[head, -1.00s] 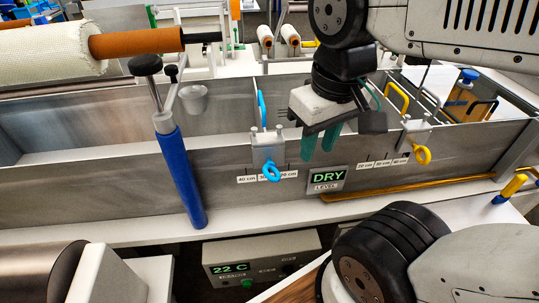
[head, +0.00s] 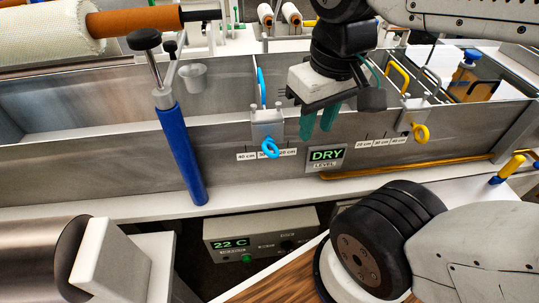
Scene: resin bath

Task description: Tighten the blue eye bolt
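The blue eye bolt (head: 270,148) sits at the lower front of a grey clamp block (head: 267,122) on the front wall of the metal bath, above a white scale label. A blue handle (head: 261,87) stands just behind that clamp. My gripper (head: 319,124) hangs to the right of the blue eye bolt, apart from it, with its two green fingers pointing down near the bath's front wall. The fingers have a narrow gap between their tips and nothing shows between them. A yellow eye bolt (head: 420,132) is on a similar clamp farther right.
The metal bath (head: 100,165) spans the view. A blue cylinder with a black-knobbed rod (head: 182,150) leans against its front at left. A display reading DRY (head: 326,157) is below my gripper. A control box (head: 260,235) stands below.

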